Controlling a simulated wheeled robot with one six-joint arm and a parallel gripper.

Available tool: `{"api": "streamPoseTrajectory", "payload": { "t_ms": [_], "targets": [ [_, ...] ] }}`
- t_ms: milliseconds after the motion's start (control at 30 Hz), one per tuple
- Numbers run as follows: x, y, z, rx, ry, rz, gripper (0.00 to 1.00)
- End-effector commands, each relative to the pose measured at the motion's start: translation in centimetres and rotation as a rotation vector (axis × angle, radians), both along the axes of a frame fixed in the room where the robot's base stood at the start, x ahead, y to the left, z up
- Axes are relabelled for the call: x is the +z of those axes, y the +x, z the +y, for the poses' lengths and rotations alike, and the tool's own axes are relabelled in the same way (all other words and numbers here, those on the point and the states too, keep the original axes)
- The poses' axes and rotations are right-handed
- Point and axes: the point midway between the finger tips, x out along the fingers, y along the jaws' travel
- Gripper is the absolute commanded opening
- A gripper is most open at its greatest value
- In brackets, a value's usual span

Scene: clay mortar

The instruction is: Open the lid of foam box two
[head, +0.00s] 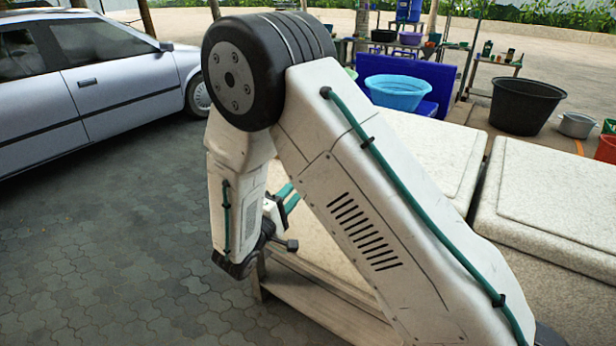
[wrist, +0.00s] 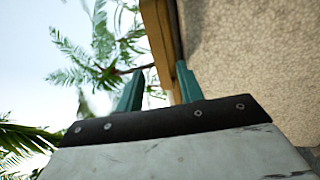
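Two pale speckled foam boxes with lids stand side by side; no label shows which is foam box two. The left box's lid (head: 425,150) is partly hidden behind my arm. The right box's lid (head: 555,185) lies flat on its box. Both look closed. My gripper (head: 288,197), with teal fingers, is at the left box's left side, partly hidden by my arm. In the wrist view my gripper (wrist: 160,68) has its fingers apart with nothing between them. The speckled foam wall (wrist: 245,55) is close on the right; whether a finger touches it I cannot tell.
A wooden stand (head: 325,300) is below the left box; a wooden edge (wrist: 157,35) shows beside the foam wall. A silver car (head: 95,85) is at left. A blue basin (head: 397,92) and black tub (head: 525,105) stand behind the boxes. The paving (head: 110,250) at left is clear.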

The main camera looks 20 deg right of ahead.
Motion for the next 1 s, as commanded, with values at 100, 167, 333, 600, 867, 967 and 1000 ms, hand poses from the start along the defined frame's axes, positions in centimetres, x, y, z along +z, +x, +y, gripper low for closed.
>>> {"api": "streamPoseTrajectory", "payload": {
  "t_ms": [100, 167, 333, 600, 867, 967, 1000],
  "targets": [
    [0.3, 0.8, -1.3, -0.002, 0.004, -0.008, 0.37],
    [0.5, 1.4, -2.1, -0.004, 0.004, -0.006, 0.37],
    [1.1, 3.0, -4.3, -0.005, 0.004, -0.006, 0.37],
    [1.5, 4.2, -6.0, -0.003, 0.004, -0.003, 0.37],
    [1.5, 4.3, -6.0, -0.002, 0.003, -0.003, 0.32],
    [1.5, 4.3, -6.0, -0.002, 0.003, -0.003, 0.04],
    [1.5, 4.3, -6.0, -0.002, 0.003, -0.003, 0.00]
  ]
}}
